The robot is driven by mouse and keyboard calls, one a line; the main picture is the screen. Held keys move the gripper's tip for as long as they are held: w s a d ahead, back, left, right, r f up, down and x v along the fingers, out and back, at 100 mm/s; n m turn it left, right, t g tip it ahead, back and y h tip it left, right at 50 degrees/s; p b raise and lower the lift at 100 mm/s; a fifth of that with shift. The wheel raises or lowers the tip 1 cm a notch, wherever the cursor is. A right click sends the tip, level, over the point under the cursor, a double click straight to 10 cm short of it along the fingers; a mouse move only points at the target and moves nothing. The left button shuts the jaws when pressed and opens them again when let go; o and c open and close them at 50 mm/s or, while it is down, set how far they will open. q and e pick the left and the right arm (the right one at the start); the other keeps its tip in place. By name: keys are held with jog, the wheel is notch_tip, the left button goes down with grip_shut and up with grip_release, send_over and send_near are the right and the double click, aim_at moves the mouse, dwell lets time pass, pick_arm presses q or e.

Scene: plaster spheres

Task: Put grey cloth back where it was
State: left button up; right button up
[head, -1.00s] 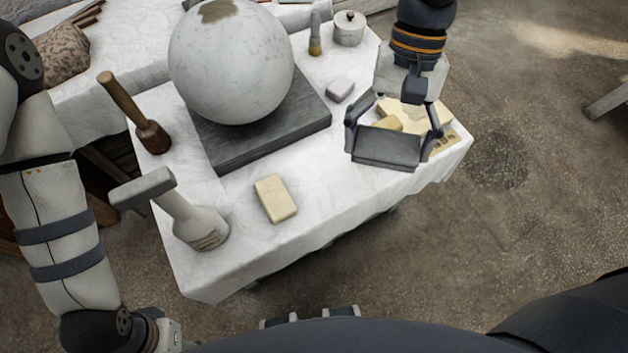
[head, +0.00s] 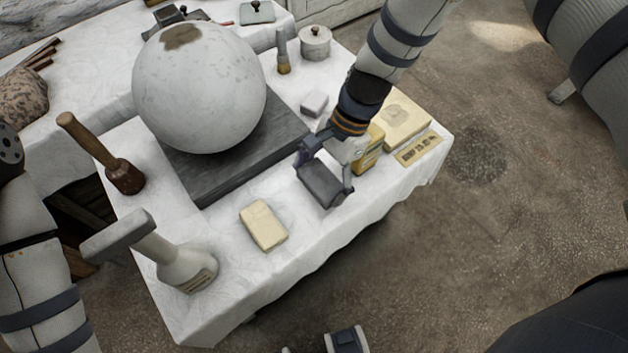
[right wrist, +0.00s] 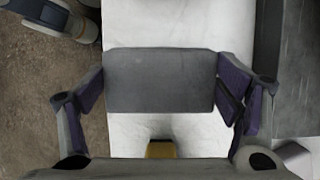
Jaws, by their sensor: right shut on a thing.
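My right gripper (head: 325,183) is shut on the grey cloth, a flat dark grey rectangle (head: 322,186). It is held over the front part of the white-covered table, right of the cream block and in front of the dark slab. In the right wrist view the grey cloth (right wrist: 160,82) spans the space between the two fingers (right wrist: 160,95), with white tabletop around it. A small piece of what may be my left gripper (head: 346,341) shows at the bottom edge of the head view; its jaws are cut off.
A large plaster sphere (head: 198,90) rests on a dark slab (head: 240,160). White table cloth (head: 300,250) is bare at front.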

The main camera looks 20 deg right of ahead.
aim_at(316, 186)
jog(key=shift+w+a+f, duration=0.2)
jog(key=shift+w+f, duration=0.05)
jog(key=shift+f, duration=0.2)
jog(key=f, duration=0.3)
jog(key=shift+w+a+f, duration=0.15)
jog(key=shift+w+a, duration=0.05)
jog(key=shift+w, duration=0.05)
pick_arm(q)
jog(key=shift+s+f, duration=0.3)
jog(key=shift+f, duration=0.1)
pick_arm(e)
jog(key=shift+f+b, duration=0.2)
jog(key=shift+b, duration=0.1)
jog(key=o, duration=0.9)
jog(key=shift+r, duration=0.1)
pick_arm(q)
jog(key=shift+s, duration=0.1)
pick_arm(e)
jog(key=shift+o, duration=0.2)
